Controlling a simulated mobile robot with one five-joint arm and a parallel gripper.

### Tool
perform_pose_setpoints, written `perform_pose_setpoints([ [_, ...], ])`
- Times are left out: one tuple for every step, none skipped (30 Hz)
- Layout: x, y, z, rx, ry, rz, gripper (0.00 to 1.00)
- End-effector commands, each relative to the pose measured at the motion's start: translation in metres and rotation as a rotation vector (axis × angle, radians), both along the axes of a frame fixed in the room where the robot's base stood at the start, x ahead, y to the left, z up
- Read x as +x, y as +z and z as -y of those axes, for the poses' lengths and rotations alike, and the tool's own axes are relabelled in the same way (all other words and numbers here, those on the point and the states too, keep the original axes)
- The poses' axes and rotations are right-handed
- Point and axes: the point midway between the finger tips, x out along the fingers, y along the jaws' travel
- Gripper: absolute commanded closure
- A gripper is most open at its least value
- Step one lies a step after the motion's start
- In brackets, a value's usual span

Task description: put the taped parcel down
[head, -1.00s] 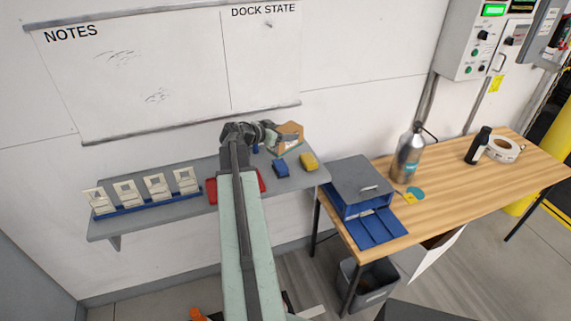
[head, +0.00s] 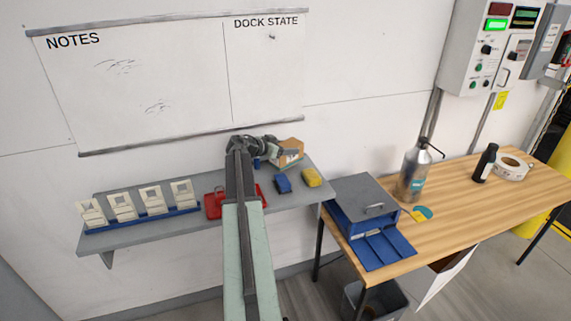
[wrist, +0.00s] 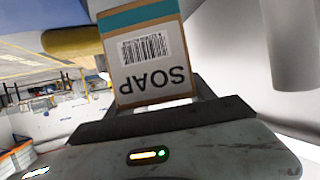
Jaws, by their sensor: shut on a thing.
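The taped parcel (head: 290,147) is a small brown box with a teal band of tape, in the head view above the right part of the grey wall shelf. In the wrist view the parcel (wrist: 150,62) fills the upper middle, with a barcode and the word SOAP upside down. My gripper (head: 280,153) is shut on it, and my arm reaches out to it over the shelf. The fingertips are mostly hidden. I cannot tell whether the parcel's underside touches the shelf (head: 150,235).
On the shelf are a blue block (head: 283,184), a yellow block (head: 312,177), a red tray (head: 214,204) and a blue rack (head: 140,218) of cream holders. A wooden table (head: 460,215) at right holds a grey-lidded blue box (head: 360,205), a metal bottle (head: 412,172) and tape.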

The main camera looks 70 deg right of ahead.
Motion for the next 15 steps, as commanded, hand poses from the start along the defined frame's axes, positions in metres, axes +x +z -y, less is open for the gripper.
perform_pose_setpoints([
  [0.0,-0.004,0.0,0.0,0.0,-0.001,0.98],
  [0.0,-0.008,0.0,0.0,0.0,-0.001,0.98],
  [0.0,-0.015,0.0,0.0,0.0,-0.001,0.98],
  [0.0,-0.021,0.0,0.0,0.0,-0.001,0.98],
  [0.0,-0.027,0.0,0.0,0.0,-0.001,0.98],
  [0.0,-0.033,0.0,-0.001,0.001,-0.001,0.98],
  [0.0,-0.037,0.0,-0.001,0.001,-0.001,0.98],
  [0.0,-0.039,0.0,-0.001,0.001,-0.001,0.98],
  [0.001,-0.039,0.0,-0.001,0.001,-0.001,0.98],
  [0.001,-0.038,0.0,-0.001,0.001,-0.001,0.98],
  [0.001,-0.036,0.0,-0.001,0.001,-0.001,0.98],
  [0.001,-0.035,0.0,-0.001,0.001,-0.001,0.98],
  [0.001,-0.034,0.0,-0.001,0.001,-0.001,0.98],
  [0.001,-0.034,0.0,-0.001,0.001,-0.001,0.98],
  [0.001,-0.034,0.0,-0.001,0.001,-0.001,0.98],
])
